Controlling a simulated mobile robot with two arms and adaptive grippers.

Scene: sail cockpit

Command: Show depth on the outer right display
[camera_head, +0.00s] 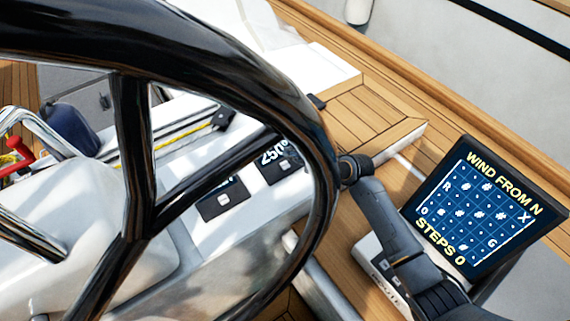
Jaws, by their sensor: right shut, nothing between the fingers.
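Two small dark displays sit on the white console behind the wheel. The right one (278,172) reads "250°" and has a small pale button; a wheel spoke and the rim cover part of it. The left one (222,203) has a similar button, and its reading is mostly hidden by the spoke. I see no depth label on either. My right gripper (351,169) reaches in from the lower right, shut and empty. Its tip is just right of the wheel rim in the picture, apart from the displays. My left gripper is not in view.
The black steering wheel (322,190) fills the left and middle foreground. A large screen (480,215) at right shows "WIND FROM N", a grid and "STEPS 0". A white box (372,268) sits beside my right arm. Wooden decking (365,115) lies behind.

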